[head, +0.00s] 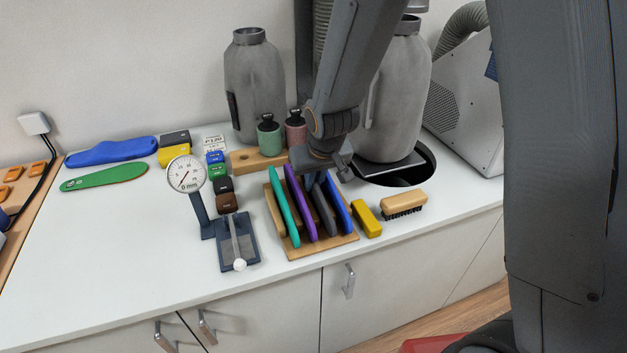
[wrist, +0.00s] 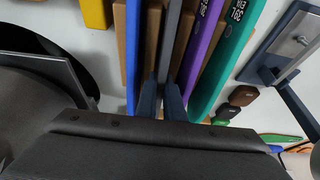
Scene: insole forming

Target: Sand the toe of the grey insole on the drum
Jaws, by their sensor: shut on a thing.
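The grey insole (head: 323,213) stands on edge in a wooden rack (head: 292,253), between a purple insole (head: 300,205) and a blue insole (head: 339,205). A teal insole (head: 283,210) is at the rack's left end. My gripper (head: 317,182) points down over the rack and is shut on the grey insole's upper edge. In the wrist view the fingers of my gripper (wrist: 161,98) lie on both sides of the grey insole (wrist: 170,35). The insole's lower part is hidden in the rack. I cannot clearly identify a sanding drum.
A dial gauge (head: 186,174) stands left of the rack. A yellow block (head: 366,218) and a wooden brush (head: 403,204) lie to its right. Behind are two grey canisters (head: 255,90) and small bottles (head: 268,137). The counter's front left is clear.

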